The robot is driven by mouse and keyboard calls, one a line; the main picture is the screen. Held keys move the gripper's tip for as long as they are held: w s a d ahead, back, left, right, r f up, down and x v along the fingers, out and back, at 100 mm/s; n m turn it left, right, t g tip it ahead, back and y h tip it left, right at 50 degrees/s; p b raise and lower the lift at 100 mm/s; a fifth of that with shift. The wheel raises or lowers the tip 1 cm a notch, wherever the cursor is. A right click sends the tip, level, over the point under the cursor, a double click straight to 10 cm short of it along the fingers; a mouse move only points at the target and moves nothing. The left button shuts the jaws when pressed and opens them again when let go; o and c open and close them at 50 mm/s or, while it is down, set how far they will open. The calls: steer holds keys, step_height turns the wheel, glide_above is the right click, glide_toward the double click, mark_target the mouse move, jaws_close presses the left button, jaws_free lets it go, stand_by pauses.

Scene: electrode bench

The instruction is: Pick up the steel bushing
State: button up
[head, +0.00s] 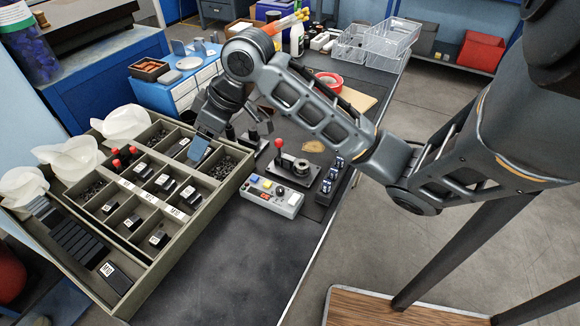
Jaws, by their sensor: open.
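No steel bushing can be picked out with certainty. A round, dark metal ring-like part (301,167) sits on the black lever fixture (284,178) right of the tray; I cannot tell whether it is the bushing. My gripper (203,140) is open, pointing down over the back right part of the compartment tray (165,262). A blue-grey piece shows at its tip, and I cannot tell whether it is a finger or something behind. My gripper hides part of the back right compartments, and their contents are partly unseen.
The tray holds black labelled blocks (118,277), small loose parts (222,167) and red-topped pieces (125,157). A button box (271,196) stands right of it. White bowls (70,158) line its left side. The dark bench front (225,265) is clear.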

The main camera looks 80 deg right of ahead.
mark_target(302, 166)
steer(key=s+d+f+g, duration=0.2)
steer(key=s+d, duration=0.1)
steer(key=s, duration=0.2)
steer(key=s+d+f+g+h, duration=0.1)
steer(key=s+d+f+g, duration=0.1)
steer(key=s+d, duration=0.2)
steer(key=s+d+f+g, duration=0.2)
steer(key=s+d, duration=0.1)
steer(key=s, duration=0.5)
steer(key=shift+s+d+f+m, duration=0.1)
steer(key=shift+d+f+m, duration=0.05)
steer(key=shift+d+m, duration=0.25)
steer(key=f, duration=0.4)
steer(key=s+d+f, duration=0.1)
steer(key=f, duration=0.1)
steer(key=shift+f, duration=0.9)
steer(key=shift+c, duration=0.3)
steer(key=c, duration=1.1)
